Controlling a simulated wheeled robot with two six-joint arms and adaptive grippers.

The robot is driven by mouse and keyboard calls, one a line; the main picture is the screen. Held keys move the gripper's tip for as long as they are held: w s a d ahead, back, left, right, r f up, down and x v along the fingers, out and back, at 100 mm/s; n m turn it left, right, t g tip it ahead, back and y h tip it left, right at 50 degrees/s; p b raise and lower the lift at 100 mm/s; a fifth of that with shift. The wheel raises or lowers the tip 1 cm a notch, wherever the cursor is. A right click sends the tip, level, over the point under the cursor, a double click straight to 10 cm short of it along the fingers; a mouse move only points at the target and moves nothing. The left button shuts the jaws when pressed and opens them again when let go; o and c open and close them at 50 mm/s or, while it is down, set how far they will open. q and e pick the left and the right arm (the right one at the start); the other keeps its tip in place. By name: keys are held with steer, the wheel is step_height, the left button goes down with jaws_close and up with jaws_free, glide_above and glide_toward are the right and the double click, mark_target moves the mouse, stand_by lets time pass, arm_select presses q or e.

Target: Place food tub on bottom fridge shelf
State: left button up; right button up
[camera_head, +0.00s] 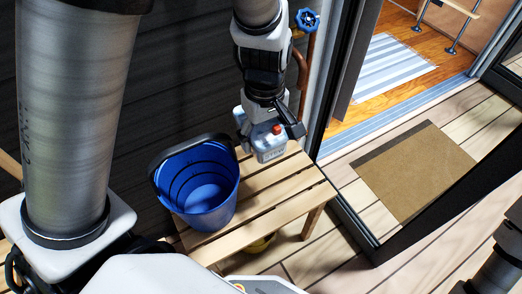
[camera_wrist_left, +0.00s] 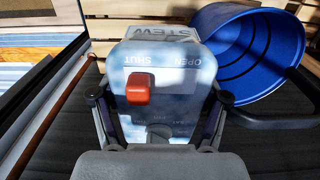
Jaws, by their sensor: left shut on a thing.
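The food tub (camera_head: 270,150) is a small pale blue-grey box with a red knob on top and lettering that reads STEW on its side. My left gripper (camera_head: 268,132) has a finger on each side of it and is shut on it. In the left wrist view the tub (camera_wrist_left: 165,62) fills the middle, its lid marked OPEN and SHUT, between the two fingers (camera_wrist_left: 160,110). The tub is over the far end of the wooden bench; I cannot tell if it touches the slats. No fridge shows. My right gripper is not in view.
A blue bucket (camera_head: 205,190) stands on the slatted bench (camera_head: 262,205), close left of the tub. A dark wall is behind, with a pipe and blue valve wheel (camera_head: 307,20). At right, a doormat (camera_head: 418,170) lies before an open doorway with a striped rug (camera_head: 385,70) inside.

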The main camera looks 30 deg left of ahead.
arm_select(q)
steer(key=b, duration=1)
glide_above(263, 195)
step_height(263, 195, down, 20)
steer(key=shift+r, duration=0.25)
step_height(263, 195, down, 4)
steer(key=b, duration=0.3)
steer(key=shift+f, duration=0.2)
steer(key=shift+r, duration=0.2)
steer(key=shift+c, duration=0.7)
steer(key=shift+f, duration=0.1)
steer(key=o, duration=1.3)
steer(key=shift+f, duration=0.1)
steer(key=o, duration=0.4)
